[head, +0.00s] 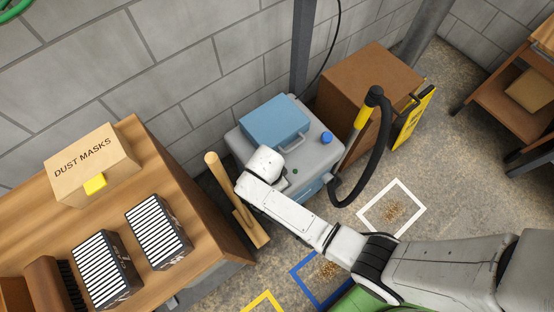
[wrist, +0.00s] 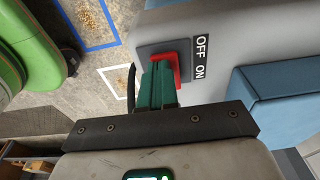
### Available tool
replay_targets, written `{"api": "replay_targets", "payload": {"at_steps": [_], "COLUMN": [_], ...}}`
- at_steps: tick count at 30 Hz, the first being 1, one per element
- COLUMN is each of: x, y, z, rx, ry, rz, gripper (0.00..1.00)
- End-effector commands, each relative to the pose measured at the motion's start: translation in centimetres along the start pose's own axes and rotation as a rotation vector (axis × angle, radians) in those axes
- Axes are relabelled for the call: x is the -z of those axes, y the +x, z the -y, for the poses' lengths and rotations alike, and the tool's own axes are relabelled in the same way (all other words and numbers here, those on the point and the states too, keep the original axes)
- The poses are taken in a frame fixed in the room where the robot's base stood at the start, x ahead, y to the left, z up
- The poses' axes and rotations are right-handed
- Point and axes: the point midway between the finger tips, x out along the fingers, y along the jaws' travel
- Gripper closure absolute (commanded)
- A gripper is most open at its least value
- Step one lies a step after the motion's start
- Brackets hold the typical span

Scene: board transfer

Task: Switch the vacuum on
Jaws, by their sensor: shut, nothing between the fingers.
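The vacuum (head: 315,150) is a grey unit with a blue box-shaped part on top, standing on the floor by the wall in the head view. In the wrist view its grey casing (wrist: 228,25) carries a red switch (wrist: 178,66) on a dark plate, with an OFF/ON label (wrist: 200,60) beside it. My gripper (wrist: 160,72) is shut and empty, its green fingers right in front of the red switch and partly covering it. I cannot tell whether they touch or which way the switch is tilted. In the head view my arm reaches over the vacuum's front and its fingertips are hidden.
A wooden bench (head: 190,200) with a dust mask box (head: 90,160) stands at the left. A wooden-handled tool (head: 222,180) stands between bench and vacuum. The black hose (head: 384,150), a brown box (head: 365,85) and a yellow sign (head: 415,118) are at right. Taped squares mark the floor.

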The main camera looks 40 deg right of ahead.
Motion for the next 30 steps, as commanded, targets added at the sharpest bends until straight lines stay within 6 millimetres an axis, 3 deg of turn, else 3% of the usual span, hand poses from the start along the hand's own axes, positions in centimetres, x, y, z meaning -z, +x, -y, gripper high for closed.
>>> {"api": "replay_targets", "payload": {"at_steps": [1, 3, 30], "x": [-0.4, -0.4, 1.9], "y": [1.1, 1.1, 0.7], "z": [-0.4, -0.5, -0.7], "rx": [-0.004, -0.004, -0.009], "ry": [-0.001, -0.001, 0.006], "rz": [0.015, 0.015, 0.004], "gripper": [1.00, 1.00, 1.00]}}
